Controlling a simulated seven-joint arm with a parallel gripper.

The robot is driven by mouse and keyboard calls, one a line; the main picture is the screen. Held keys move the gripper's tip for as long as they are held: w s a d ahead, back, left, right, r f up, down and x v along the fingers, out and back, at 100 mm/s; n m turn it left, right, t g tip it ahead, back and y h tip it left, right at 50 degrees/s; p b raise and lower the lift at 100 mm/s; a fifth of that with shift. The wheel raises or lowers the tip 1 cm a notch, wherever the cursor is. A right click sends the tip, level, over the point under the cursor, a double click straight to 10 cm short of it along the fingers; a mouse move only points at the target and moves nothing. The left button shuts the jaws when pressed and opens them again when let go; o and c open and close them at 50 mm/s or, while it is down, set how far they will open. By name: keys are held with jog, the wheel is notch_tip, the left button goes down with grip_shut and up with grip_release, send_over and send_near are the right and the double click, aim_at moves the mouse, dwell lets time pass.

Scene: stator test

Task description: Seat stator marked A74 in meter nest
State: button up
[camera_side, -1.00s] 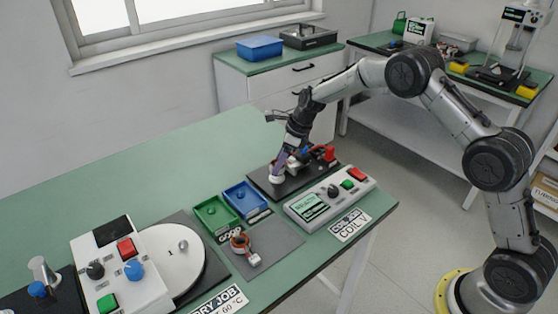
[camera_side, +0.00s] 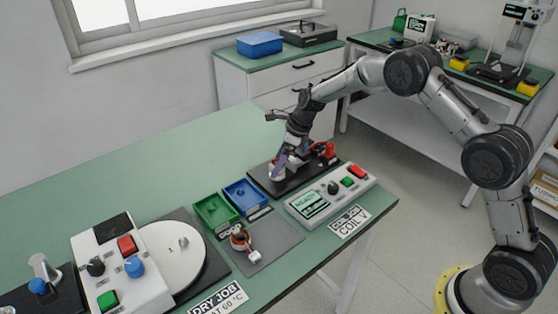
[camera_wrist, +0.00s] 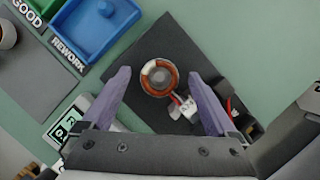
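A stator with a copper-orange wound ring (camera_wrist: 159,77) sits on the dark plate of the meter fixture (camera_side: 290,188). Its white connector (camera_wrist: 183,112) lies toward the lower right in the wrist view. No A74 mark is readable on it. My gripper (camera_wrist: 158,74) is open, its purple fingers on either side of the ring with gaps on both sides. In the side view my gripper (camera_side: 280,168) is low over the plate and hides much of the stator and nest. A second stator (camera_side: 240,240) lies on the grey mat.
A meter box with a screen and buttons (camera_side: 330,196) stands in front of the plate. A blue tray (camera_side: 245,197) and a green tray (camera_side: 215,212) stand left of it. A red part (camera_side: 330,149) is at the plate's far end.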

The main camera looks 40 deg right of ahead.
jog(key=v, duration=1.3)
jog(key=shift+s+r, duration=0.2)
jog(key=shift+r, duration=0.15)
jog(key=shift+d, duration=0.1)
